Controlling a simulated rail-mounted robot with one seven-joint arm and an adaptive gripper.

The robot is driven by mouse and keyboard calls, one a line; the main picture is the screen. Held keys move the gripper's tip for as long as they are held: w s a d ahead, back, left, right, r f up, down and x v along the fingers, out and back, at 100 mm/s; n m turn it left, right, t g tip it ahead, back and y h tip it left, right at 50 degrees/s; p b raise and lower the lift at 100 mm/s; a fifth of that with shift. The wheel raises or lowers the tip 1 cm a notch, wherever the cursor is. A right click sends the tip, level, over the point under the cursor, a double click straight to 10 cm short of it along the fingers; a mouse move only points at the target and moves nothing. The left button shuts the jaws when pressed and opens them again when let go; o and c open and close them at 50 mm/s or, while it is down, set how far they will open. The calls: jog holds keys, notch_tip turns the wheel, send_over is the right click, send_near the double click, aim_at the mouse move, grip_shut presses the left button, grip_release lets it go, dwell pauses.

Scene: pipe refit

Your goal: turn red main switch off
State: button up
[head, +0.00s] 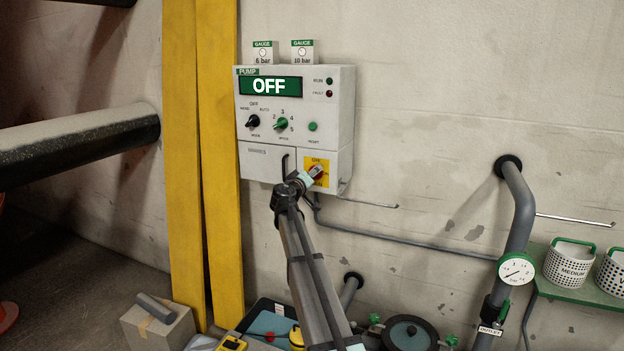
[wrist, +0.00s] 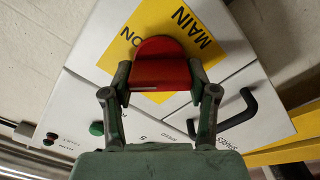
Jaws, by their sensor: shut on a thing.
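The red main switch (wrist: 160,66) sits on a yellow plate marked MAIN and ON in the wrist view. In the head view its yellow plate (head: 319,164) is at the lower right of the pump control box (head: 342,110), with OFF at its top edge. My gripper (wrist: 160,80) is shut on the red switch, one finger on each side of it. In the head view my gripper (head: 306,179) reaches the switch from below and hides part of it.
A black handle (wrist: 238,115) juts from the box beside the switch. Selector knobs (head: 281,124) sit above. Yellow vertical boards (head: 205,150) stand left of the box. A grey pipe with a gauge (head: 516,269) and a green shelf with baskets (head: 569,262) are at the right.

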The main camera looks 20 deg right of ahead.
jog(key=n, duration=0.4)
jog(key=shift+w+n, duration=0.1)
jog(key=shift+n, duration=0.2)
jog(key=n+p, duration=0.1)
jog(key=n, duration=0.3)
jog(key=shift+n, duration=0.3)
jog(key=o, duration=1.2)
jog(key=shift+c, duration=0.2)
jog(key=shift+f, duration=0.1)
jog(key=v, duration=1.2)
